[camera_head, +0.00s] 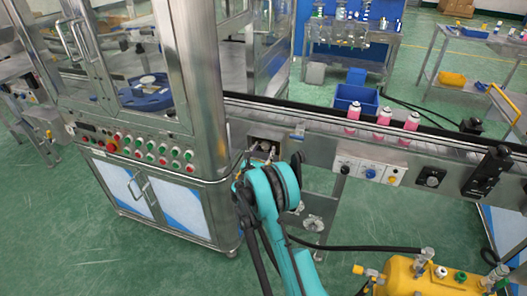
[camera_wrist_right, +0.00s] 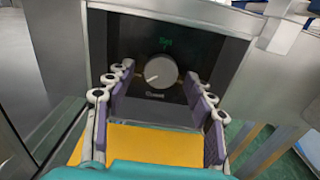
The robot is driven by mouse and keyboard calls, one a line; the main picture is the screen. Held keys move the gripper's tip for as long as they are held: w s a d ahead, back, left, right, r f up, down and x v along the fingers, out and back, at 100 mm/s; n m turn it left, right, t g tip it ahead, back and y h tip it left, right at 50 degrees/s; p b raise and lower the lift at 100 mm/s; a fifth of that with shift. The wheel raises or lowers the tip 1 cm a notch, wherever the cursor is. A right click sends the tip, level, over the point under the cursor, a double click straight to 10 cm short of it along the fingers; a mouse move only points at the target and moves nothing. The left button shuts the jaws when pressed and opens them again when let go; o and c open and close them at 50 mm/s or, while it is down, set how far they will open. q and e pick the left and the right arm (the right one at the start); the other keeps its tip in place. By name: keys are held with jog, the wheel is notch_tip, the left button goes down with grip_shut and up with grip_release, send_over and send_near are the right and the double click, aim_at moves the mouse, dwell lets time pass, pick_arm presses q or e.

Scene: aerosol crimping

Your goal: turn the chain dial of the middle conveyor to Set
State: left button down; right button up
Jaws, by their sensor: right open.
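The chain dial (camera_wrist_right: 161,71) is a round light-grey knob on a dark panel (camera_wrist_right: 215,50) in the right wrist view. Green lettering that reads like "Set" stands above it, and small blurred lettering below. A mark on the knob's face points to the lower left. My right gripper (camera_wrist_right: 157,83) is open, with its purple-padded fingers on either side of and below the knob. I see no clear contact with it. In the head view the right gripper (camera_head: 262,158) is at the dark recess in the conveyor's side, largely covering the dial. My left gripper is out of view.
The steel cabinet with several buttons (camera_head: 135,148) stands just left of the gripper. Several pink cans (camera_head: 382,118) stand on the conveyor (camera_head: 320,122). Another knob panel (camera_head: 367,171) lies to the right. A yellow machine (camera_head: 425,278) is at the lower right.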

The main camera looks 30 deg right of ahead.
jog(key=shift+c, duration=0.3)
jog(key=c, duration=1.1)
jog(key=shift+m, duration=0.3)
